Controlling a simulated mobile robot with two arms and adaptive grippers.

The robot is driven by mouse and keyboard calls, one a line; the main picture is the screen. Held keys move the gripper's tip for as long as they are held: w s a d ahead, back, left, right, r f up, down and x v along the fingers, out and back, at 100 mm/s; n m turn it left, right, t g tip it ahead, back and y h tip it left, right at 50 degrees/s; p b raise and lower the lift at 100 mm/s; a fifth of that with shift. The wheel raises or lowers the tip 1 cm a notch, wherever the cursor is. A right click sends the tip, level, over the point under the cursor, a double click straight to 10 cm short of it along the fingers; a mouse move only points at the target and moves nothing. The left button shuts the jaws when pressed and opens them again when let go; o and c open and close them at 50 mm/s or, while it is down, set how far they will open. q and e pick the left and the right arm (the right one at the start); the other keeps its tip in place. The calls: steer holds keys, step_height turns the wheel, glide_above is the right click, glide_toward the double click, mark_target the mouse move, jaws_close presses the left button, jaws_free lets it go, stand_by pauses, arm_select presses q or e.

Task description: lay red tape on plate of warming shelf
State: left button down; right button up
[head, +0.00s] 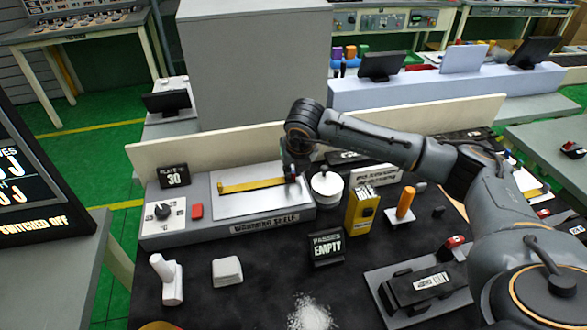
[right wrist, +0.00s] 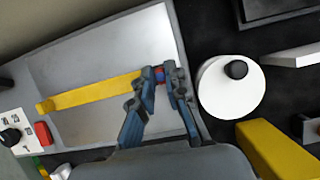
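The warming shelf (head: 265,226) is a grey unit at the back of the dark table, with a pale metal plate (head: 240,202) on top. The plate also shows in the right wrist view (right wrist: 95,122). A long yellow strip (head: 250,186) lies across the plate; it also shows in the right wrist view (right wrist: 95,93). A small red piece, seemingly the red tape (right wrist: 160,74), is at the strip's right end, between my right fingertips. My right gripper (head: 291,174) is low over the plate's right side, its fingers close together on the red piece. My left gripper is out of view.
A white lidded pot (head: 326,188) stands just right of the shelf. A yellow box (head: 361,211), an orange post (head: 405,203) and a black "EMPTY" sign (head: 326,247) stand nearby. A low back panel (head: 200,146) runs behind. White powder (head: 311,313) lies in front.

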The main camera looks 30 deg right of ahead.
steer(key=o, duration=0.3)
steer(key=shift+r, duration=0.1)
steer(key=v, duration=1.2)
steer(key=shift+s, duration=0.1)
